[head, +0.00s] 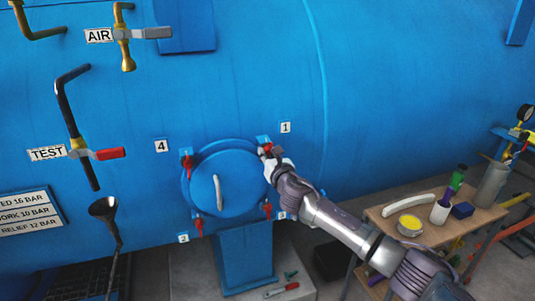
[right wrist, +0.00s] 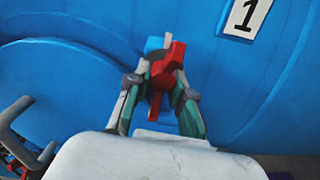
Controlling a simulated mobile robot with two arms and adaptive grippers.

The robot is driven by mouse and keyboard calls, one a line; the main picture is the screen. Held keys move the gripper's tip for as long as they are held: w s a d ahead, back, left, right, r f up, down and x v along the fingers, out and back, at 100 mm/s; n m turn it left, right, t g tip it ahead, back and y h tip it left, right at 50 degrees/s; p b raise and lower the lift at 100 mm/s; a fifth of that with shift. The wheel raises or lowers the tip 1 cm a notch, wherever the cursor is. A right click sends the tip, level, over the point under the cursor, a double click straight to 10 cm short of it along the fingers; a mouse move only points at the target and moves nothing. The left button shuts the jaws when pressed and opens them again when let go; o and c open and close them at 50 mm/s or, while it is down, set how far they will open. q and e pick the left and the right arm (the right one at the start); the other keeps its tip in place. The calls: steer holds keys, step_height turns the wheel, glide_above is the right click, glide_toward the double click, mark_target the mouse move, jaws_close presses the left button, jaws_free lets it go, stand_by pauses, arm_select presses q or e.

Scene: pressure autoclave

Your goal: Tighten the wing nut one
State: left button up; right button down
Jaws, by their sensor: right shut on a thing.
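The red wing nut one (right wrist: 166,66) sits at the upper right rim of the round blue hatch (head: 225,180), beside the label "1" (head: 285,127). My right gripper (head: 268,152) reaches it from the lower right and mostly hides it in the head view. In the right wrist view the two fingers (right wrist: 160,98) stand on either side of the red wing nut and are shut on it. The nut's red wings show tilted between and above the fingertips. My left gripper is not in view.
Other red wing nuts sit at the hatch's upper left (head: 187,165), lower left (head: 199,227) and lower right (head: 267,210). The hatch has a grey handle (head: 218,191). A wooden table (head: 449,228) with bottles and a yellow-topped tin stands at right, close to my right arm.

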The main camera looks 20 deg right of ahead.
steer(key=m, duration=0.4)
steer(key=shift+a+m, duration=0.15)
steer(key=shift+m, duration=0.15)
steer(key=m, duration=0.4)
steer(key=shift+a, duration=0.1)
steer(key=m, duration=0.5)
steer(key=shift+a+r, duration=0.1)
steer(key=shift+r, duration=0.1)
steer(key=m, duration=0.3)
steer(key=shift+r+m, duration=0.1)
steer(key=shift+m, duration=0.2)
steer(key=m, duration=0.4)
steer(key=shift+r+m, duration=0.15)
steer(key=shift+m, duration=0.15)
steer(key=m, duration=0.4)
steer(key=shift+r+m, duration=0.1)
steer(key=shift+m, duration=0.2)
steer(key=m, duration=0.4)
steer(key=shift+d, duration=0.25)
steer(key=shift+d+m+p, duration=0.15)
steer(key=shift+m+p, duration=0.15)
steer(key=shift+m, duration=1.7)
